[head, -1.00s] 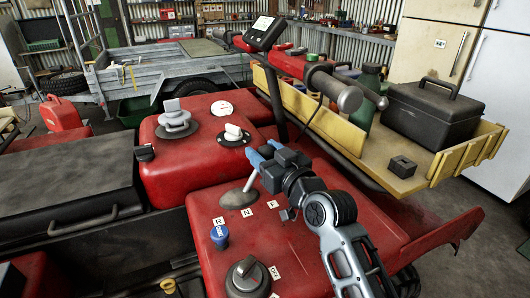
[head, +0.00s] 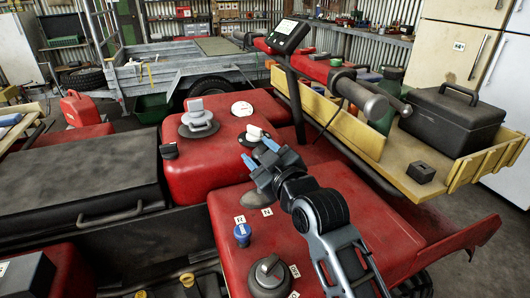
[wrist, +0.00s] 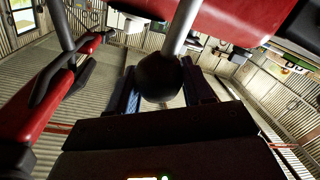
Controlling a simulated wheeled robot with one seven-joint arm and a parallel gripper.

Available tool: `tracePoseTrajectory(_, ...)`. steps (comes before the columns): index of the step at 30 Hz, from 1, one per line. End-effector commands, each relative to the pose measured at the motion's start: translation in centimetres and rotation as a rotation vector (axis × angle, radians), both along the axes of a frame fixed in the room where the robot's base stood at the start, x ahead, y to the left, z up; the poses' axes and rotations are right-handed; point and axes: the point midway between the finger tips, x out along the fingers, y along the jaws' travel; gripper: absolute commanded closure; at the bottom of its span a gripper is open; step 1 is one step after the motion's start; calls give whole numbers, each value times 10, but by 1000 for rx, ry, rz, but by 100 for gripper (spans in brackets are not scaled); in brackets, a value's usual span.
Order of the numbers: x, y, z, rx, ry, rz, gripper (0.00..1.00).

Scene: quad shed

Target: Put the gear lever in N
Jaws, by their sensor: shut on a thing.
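The gear lever rises from a grey plate (head: 254,198) on the red bodywork; in the head view my gripper hides its knob and most of its shaft. The wrist view shows its round black knob (wrist: 162,78) and grey shaft (wrist: 183,28). My gripper (head: 259,154) has its blue fingers on either side of the knob; they also show in the wrist view (wrist: 160,92), shut on it. White letter labels sit in front of the plate: R (head: 240,219) and N (head: 267,212). Labels farther right are hidden by my arm. I cannot tell which label the lever lines up with.
A blue knob (head: 242,235) and a black rotary knob (head: 269,274) stand in front of the labels. A grey cap (head: 198,122) and a white-topped knob (head: 255,135) sit behind. The handlebar (head: 340,82) and yellow tray (head: 408,170) are at right.

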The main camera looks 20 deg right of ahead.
Motion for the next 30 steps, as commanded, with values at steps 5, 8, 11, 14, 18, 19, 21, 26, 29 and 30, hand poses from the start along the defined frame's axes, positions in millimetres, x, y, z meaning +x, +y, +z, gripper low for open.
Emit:
tracePoseTrajectory(5, 0, 3, 0, -40, -2, 0, 100)
tracePoseTrajectory(8, 0, 3, 0, -49, -1, -1, 100)
tracePoseTrajectory(11, 0, 3, 0, -52, -1, 0, 100)
tracePoseTrajectory(14, 0, 3, 0, -52, -1, 0, 100)
tracePoseTrajectory(18, 0, 3, 0, -51, -1, -1, 100)
tracePoseTrajectory(19, 0, 3, 0, -51, -1, -1, 47)
tracePoseTrajectory(21, 0, 3, 0, -51, -1, -1, 40)
tracePoseTrajectory(26, 0, 3, 0, -50, 0, -1, 29)
tracePoseTrajectory(29, 0, 3, 0, -50, 0, 0, 29)
tracePoseTrajectory(30, 0, 3, 0, -50, 0, 0, 29)
